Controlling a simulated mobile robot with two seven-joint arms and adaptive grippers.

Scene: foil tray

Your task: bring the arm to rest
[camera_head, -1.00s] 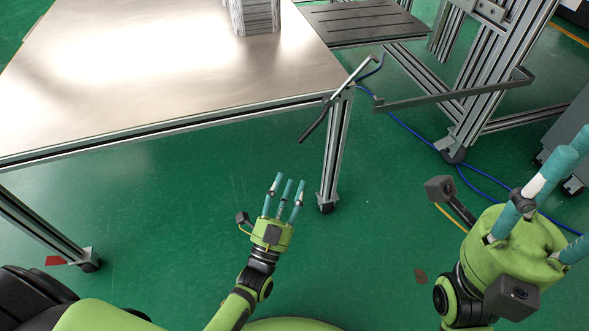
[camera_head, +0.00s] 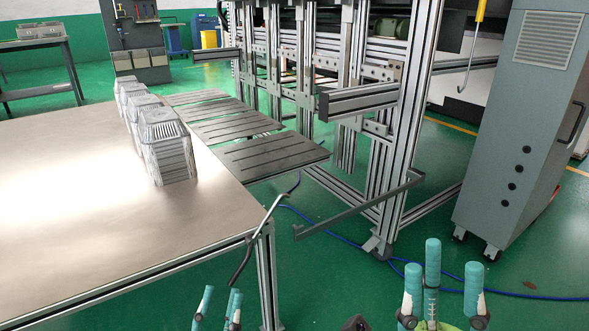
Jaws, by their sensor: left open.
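My left gripper (camera_head: 222,308) shows at the bottom edge, left of the middle. Several stacks of foil trays (camera_head: 168,158) stand on the table, well away from both grippers.
A bent metal bar (camera_head: 258,240) sticks out at the table's corner near my left gripper. Dark slatted shelves (camera_head: 262,155) and an aluminium frame (camera_head: 400,130) stand behind. A grey cabinet (camera_head: 515,130) stands at the right. Blue cable (camera_head: 330,233) lies on open floor.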

